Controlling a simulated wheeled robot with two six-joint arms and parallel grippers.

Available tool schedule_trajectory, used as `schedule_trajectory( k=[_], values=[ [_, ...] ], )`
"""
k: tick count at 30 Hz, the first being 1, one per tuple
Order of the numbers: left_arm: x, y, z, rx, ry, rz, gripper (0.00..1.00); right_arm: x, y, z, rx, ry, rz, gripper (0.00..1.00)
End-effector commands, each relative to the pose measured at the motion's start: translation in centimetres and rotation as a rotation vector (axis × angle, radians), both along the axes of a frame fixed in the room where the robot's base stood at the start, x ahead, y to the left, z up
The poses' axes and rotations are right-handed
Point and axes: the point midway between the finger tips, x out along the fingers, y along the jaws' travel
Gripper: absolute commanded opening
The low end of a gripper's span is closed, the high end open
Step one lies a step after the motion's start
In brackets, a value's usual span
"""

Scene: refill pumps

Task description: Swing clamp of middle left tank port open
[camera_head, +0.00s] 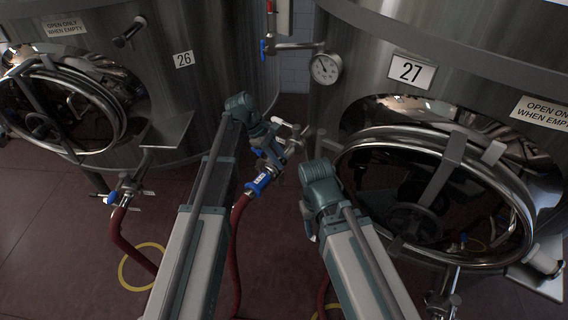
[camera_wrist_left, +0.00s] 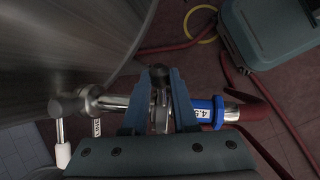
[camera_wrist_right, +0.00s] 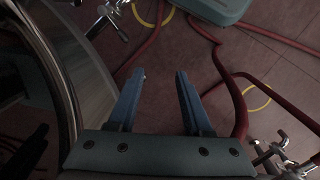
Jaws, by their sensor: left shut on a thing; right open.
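The middle left tank port (camera_wrist_left: 110,103) is a short metal pipe joined to a blue-collared red hose (camera_wrist_left: 250,110). Its clamp (camera_wrist_left: 160,112) is a metal ring piece at the joint, with a dark rounded end (camera_wrist_left: 159,73) showing. My left gripper (camera_wrist_left: 160,82) is shut on the clamp, one finger on each side. In the head view the left gripper (camera_head: 274,147) is at this port, between the two tanks; the fingers partly hide the clamp. My right gripper (camera_wrist_right: 160,75) is open and empty above the floor, apart from the hoses.
Tank 26 (camera_head: 205,95) stands on the left and tank 27 (camera_head: 335,105) on the right, each with a round open hatch. A pressure gauge (camera_head: 325,67) sits above the port. Another port (camera_head: 122,190) with a red hose is at left. Hoses cross the floor.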

Motion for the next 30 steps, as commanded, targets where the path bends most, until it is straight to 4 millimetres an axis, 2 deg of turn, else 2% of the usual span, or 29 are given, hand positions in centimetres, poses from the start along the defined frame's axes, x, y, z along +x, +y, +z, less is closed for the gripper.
schedule_trajectory(
  k=[8, 24, 25, 29, 30],
  values=[
    [0.7, 1.1, 1.0, -0.084, 0.050, 0.002, 0.00, 0.0, 0.0, -0.1, 0.000, 0.000, 0.000, 0.50],
    [0.8, 1.3, 1.3, -0.104, 0.061, 0.003, 0.00, 0.0, 0.0, -0.1, 0.000, 0.000, 0.000, 0.50],
    [0.8, 1.3, 1.3, -0.104, 0.061, 0.003, 0.30, 0.0, 0.0, -0.1, 0.000, 0.000, 0.000, 0.50],
    [0.8, 1.3, 1.3, -0.105, 0.061, 0.003, 0.54, 0.0, 0.0, -0.1, 0.000, 0.000, 0.000, 0.50],
    [0.8, 1.3, 1.3, -0.105, 0.062, 0.001, 0.57, 0.0, 0.0, -0.1, 0.000, 0.000, 0.000, 0.50]
  ],
)
